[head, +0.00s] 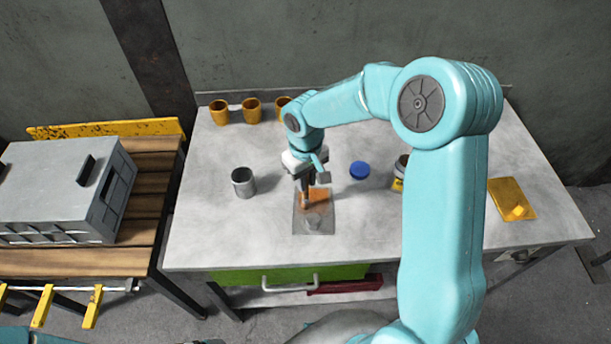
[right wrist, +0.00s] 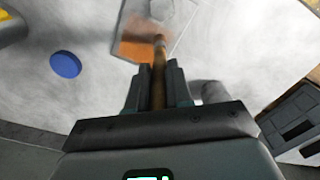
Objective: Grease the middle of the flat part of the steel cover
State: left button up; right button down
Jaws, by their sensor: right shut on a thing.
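The steel cover (head: 299,224) is a grey plate lying flat on the workbench, with a raised lump near its front end. An orange-brown patch (head: 318,195) shows on its rear part, also visible in the right wrist view (right wrist: 134,51). My right gripper (head: 305,188) is shut on a thin brown-handled brush (right wrist: 158,72), which points down at the cover. The brush tip is over or at the edge of the orange-brown patch; I cannot tell whether it touches. My left gripper is not in view.
A grey can (head: 243,182) stands left of the cover. A blue lid (head: 360,170) and a can with a yellow label (head: 398,184) are to the right. Several orange cups (head: 251,111) stand at the back. A yellow tray (head: 501,193) lies far right. The front left bench is clear.

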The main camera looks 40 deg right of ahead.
dwell(0.4)
jog(key=shift+f+b, duration=0.35)
jog(key=shift+f, duration=0.1)
jog(key=shift+s+a, duration=0.1)
dwell(0.3)
